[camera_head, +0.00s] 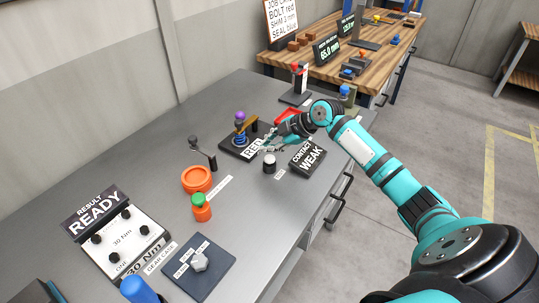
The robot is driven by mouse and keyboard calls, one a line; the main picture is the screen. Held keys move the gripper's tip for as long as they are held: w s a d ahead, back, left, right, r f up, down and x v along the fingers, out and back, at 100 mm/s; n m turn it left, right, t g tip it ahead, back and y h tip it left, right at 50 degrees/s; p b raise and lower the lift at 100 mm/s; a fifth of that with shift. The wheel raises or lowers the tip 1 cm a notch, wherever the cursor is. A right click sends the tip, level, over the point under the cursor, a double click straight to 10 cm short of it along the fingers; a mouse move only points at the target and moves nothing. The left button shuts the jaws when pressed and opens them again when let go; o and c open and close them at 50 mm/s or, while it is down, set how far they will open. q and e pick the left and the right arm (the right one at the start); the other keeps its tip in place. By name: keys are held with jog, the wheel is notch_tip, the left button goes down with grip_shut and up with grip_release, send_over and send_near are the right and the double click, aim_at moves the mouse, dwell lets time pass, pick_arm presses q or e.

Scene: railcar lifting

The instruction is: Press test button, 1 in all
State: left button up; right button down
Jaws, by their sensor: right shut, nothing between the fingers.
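A small black round button with a pale top (269,164) stands on the grey bench, next to a small white label too small to read. It sits left of a black display reading CONTACT WEAK (309,157). My right gripper (270,143) is shut and empty. It shows just behind the button in the picture, with its tips by the RED sign (254,148); I cannot tell its height above the bench. A gap shows between it and the button. My left gripper is not in view.
A coil stand with a purple knob (240,125), a black-knobbed lever (203,152), an orange ring (197,179) and a green-capped orange part (201,207) stand left of the button. A READY panel (123,232) is front left. The bench's left rear is clear.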

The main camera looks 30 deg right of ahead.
aim_at(269, 159)
notch_tip(269, 159, up, 3)
jog(key=shift+r+p, duration=0.15)
jog(key=shift+p, duration=0.75)
